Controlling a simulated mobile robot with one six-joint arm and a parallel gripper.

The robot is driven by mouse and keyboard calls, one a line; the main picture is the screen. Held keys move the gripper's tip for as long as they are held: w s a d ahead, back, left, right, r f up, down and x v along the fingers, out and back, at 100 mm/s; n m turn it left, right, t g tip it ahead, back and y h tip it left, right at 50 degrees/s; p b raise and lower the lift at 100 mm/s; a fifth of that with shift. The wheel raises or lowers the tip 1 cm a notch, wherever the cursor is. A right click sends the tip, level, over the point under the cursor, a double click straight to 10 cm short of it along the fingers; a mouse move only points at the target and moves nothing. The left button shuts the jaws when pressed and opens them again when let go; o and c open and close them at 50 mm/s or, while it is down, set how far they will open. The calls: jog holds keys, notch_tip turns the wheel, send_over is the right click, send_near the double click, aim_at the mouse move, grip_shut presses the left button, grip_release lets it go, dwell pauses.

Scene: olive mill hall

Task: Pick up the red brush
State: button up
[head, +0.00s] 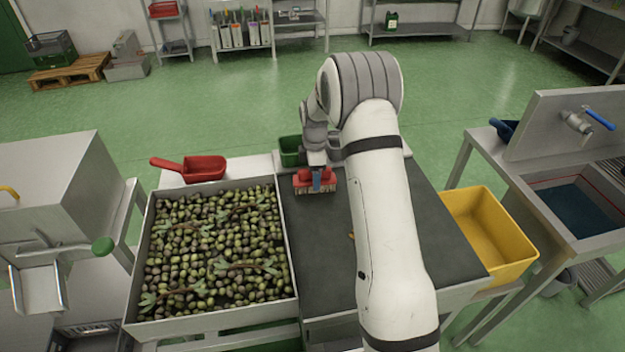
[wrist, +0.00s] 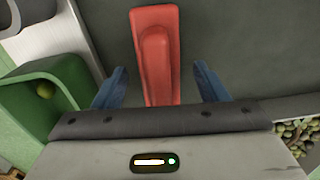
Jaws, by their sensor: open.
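The red brush (head: 302,181) lies on the dark work surface beside the olive tray, in the head view. In the wrist view the red brush (wrist: 156,55) runs upright through the picture, between the two blue fingers. My gripper (head: 317,182) is at the brush in the head view, and part of the brush is hidden behind a finger. In the wrist view my gripper (wrist: 160,85) is open, with a gap on both sides of the brush. The near end of the brush is hidden by the gripper body.
A tray of olives (head: 291,262) stands left of the brush, with a red scoop (head: 204,168) behind it. A green bin (head: 290,151) is just behind the brush and shows at left in the wrist view (wrist: 70,75). A yellow crate (head: 487,235) is at right.

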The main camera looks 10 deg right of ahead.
jog(key=shift+f, duration=1.25)
jog(key=shift+c, duration=0.6)
grip_shut()
